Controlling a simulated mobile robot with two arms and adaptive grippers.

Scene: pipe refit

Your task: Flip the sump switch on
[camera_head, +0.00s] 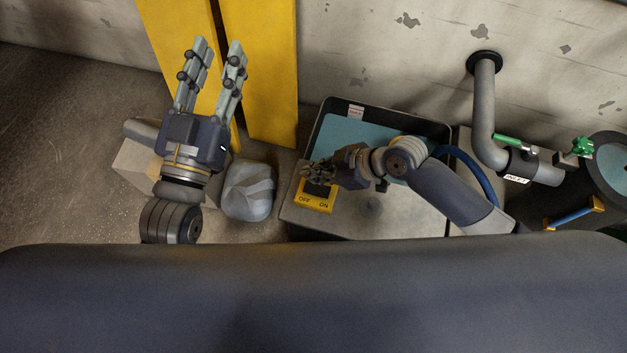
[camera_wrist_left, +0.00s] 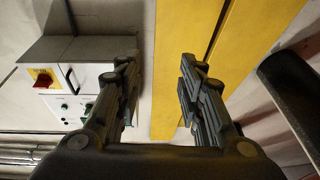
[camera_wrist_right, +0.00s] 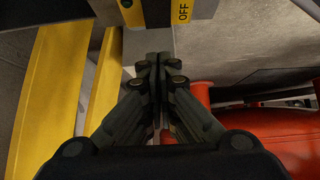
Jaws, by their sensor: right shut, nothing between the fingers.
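The sump switch's yellow plate (camera_head: 314,206), marked OFF on the left and ON on the right, sits on a grey box top (camera_head: 405,210). My right gripper (camera_head: 310,174) is shut and empty, over the far part of the plate, hiding most of the switch; its lever position cannot be told. In the right wrist view the plate's OFF end (camera_wrist_right: 183,12) shows at the top edge, beyond the shut fingertips (camera_wrist_right: 158,58); a dark part lies between the yellow areas. My left gripper (camera_head: 216,42) is open and empty, raised before yellow panels; it also shows in the left wrist view (camera_wrist_left: 163,72).
An open black bin with blue contents (camera_head: 350,128) stands behind the switch. A grey pipe (camera_head: 485,105) with a green-handled valve (camera_head: 515,142) is at the right. A wrapped grey bundle (camera_head: 248,190) lies left of the switch. A white control box (camera_wrist_left: 85,85) shows in the left wrist view.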

